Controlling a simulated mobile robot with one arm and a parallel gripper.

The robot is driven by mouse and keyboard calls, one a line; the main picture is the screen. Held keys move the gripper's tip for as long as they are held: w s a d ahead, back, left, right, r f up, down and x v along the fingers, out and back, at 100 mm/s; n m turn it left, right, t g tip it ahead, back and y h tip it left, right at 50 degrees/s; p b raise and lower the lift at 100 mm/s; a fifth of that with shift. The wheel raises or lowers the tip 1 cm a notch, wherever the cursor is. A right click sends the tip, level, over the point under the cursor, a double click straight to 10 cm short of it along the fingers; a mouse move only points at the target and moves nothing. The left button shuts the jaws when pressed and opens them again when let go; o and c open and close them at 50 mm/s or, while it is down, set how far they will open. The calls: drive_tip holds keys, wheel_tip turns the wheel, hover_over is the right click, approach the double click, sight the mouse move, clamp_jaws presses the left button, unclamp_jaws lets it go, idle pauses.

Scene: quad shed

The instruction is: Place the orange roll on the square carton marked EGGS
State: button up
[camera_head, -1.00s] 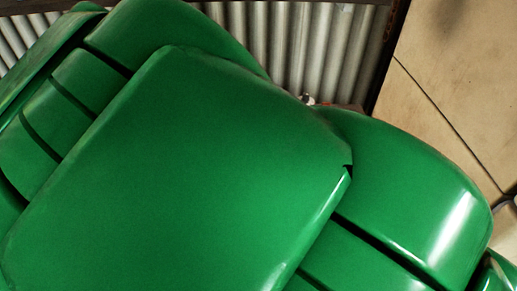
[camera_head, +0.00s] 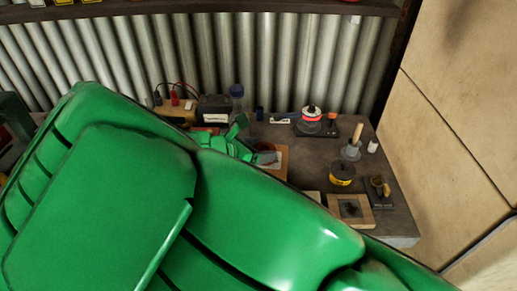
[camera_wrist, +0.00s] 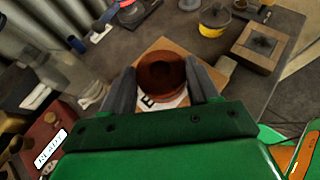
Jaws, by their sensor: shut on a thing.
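The orange roll (camera_wrist: 161,72), brownish-orange with a dark hollow centre, sits between the two grey fingers of my gripper (camera_wrist: 163,82) in the wrist view. My gripper is shut on it. Below the roll is a tan square carton (camera_wrist: 183,48) with a white label; only the start of its lettering shows, the rest is hidden by the roll and gripper. I cannot tell whether the roll touches the carton. In the head view my gripper (camera_head: 254,144) is over the bench beside the carton (camera_head: 283,158), partly hidden by my green arm.
A yellow pot with a dark lid (camera_head: 342,174) and a wooden block with a dark inset (camera_head: 351,209) stand to the right on the bench (camera_head: 400,222). A red box labelled READY (camera_wrist: 42,140) is at lower left in the wrist view. Corrugated metal stands behind.

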drive_tip(key=shift+f, duration=0.1)
drive_tip(key=o, duration=1.1)
drive_tip(key=shift+a+r, duration=0.1)
drive_tip(key=shift+r, duration=0.1)
drive_tip(key=v, duration=0.6)
drive_tip(key=shift+s+a+r, duration=0.3)
drive_tip(key=shift+s+a, duration=0.05)
drive_tip(key=shift+s, duration=0.15)
drive_tip(key=shift+d, duration=0.1)
